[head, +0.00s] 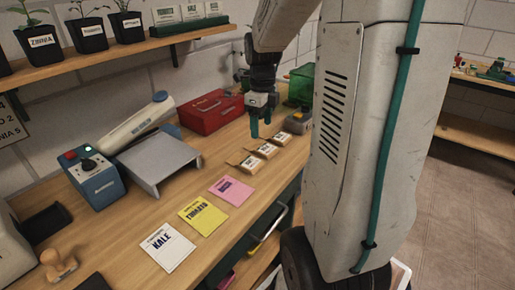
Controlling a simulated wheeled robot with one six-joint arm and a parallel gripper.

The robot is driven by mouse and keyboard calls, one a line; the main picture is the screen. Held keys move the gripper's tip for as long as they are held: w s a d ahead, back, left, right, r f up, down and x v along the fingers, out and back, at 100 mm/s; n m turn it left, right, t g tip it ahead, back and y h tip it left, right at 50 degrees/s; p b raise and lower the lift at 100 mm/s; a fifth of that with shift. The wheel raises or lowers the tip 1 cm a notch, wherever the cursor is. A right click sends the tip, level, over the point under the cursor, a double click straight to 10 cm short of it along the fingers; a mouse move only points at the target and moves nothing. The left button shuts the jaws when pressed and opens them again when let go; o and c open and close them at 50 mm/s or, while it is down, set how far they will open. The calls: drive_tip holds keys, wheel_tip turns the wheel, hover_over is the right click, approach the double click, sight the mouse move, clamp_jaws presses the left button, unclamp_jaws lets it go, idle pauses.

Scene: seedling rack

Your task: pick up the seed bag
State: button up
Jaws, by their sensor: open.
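Several seed packages lie on the wooden bench, and I cannot tell which one is the task's seed bag. Three small brown bags with white labels lie in a row: a near one (250,163), a middle one (265,151) and a far one (281,139). Their print is too small to read. My gripper (261,127) points down with its teal fingers apart and empty. In the picture it is just above and left of the far and middle bags. It appears to be above the bench, but its exact height is hard to tell.
Flat packets lie nearer: pink (231,190), yellow (203,216) and white "KALE" (168,247). A grey-and-blue machine (158,155) is at left. A shelf with pots (90,35) hangs above.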

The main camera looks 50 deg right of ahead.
sight(266, 148)
drive_tip(key=d+f+m, duration=0.2)
drive_tip(key=shift+w+d+f+m, duration=0.15)
drive_tip(key=shift+d+f+m, duration=0.05)
drive_tip(key=shift+d+m, duration=0.1)
wheel_tip(266, 148, down, 7)
drive_tip(key=shift+r, duration=0.1)
drive_tip(key=c, duration=0.8)
drive_tip(key=shift+o, duration=0.2)
